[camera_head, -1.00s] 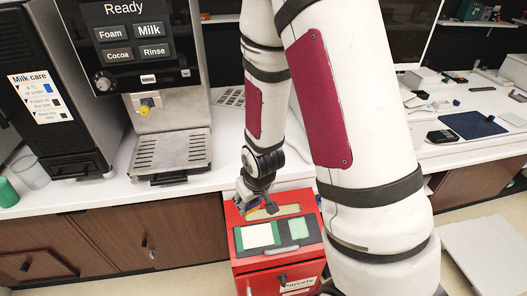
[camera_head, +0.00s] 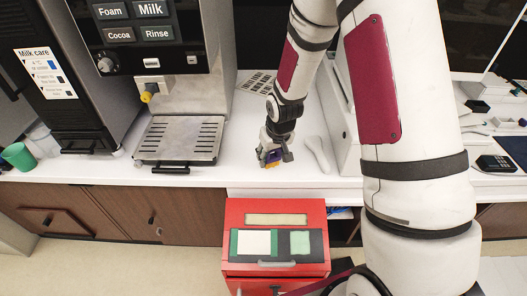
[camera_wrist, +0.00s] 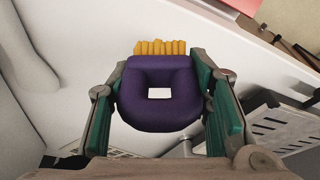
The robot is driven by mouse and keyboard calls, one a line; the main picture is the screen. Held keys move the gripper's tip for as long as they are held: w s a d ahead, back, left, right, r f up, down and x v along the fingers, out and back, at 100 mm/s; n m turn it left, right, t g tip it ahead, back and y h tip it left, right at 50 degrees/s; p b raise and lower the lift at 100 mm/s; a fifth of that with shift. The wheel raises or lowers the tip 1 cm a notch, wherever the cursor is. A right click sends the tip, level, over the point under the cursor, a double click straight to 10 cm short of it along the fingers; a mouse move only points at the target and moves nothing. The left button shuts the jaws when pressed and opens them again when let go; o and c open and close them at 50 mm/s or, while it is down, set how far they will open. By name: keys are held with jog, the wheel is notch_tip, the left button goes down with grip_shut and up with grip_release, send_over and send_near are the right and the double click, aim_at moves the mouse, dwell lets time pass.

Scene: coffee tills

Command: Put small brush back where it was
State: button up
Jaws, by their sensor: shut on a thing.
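The small brush (camera_wrist: 160,95) fills the middle of the wrist view. It has a purple body with a square hole and a row of yellow bristles at its far end. My gripper (camera_wrist: 165,100) is shut on the brush, with a green-padded finger on each side of it. In the head view my gripper (camera_head: 274,158) hangs over the white counter (camera_head: 235,170), between the drip tray and a white spoon-shaped thing. The brush (camera_head: 270,158) shows there as a small purple and yellow patch. I cannot tell whether it touches the counter.
A coffee machine with a metal drip tray (camera_head: 180,138) stands to the left. A white spoon-shaped thing (camera_head: 318,152) lies right of my gripper. A red cabinet (camera_head: 275,215) stands below the counter's front edge. A green cup (camera_head: 18,156) is at far left.

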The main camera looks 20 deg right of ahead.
jog(key=w, duration=0.4)
jog(key=w+a, duration=0.1)
jog(key=w, duration=0.1)
jog(key=shift+f, duration=2.05)
jog(key=shift+f, duration=0.15)
jog(key=o, duration=1)
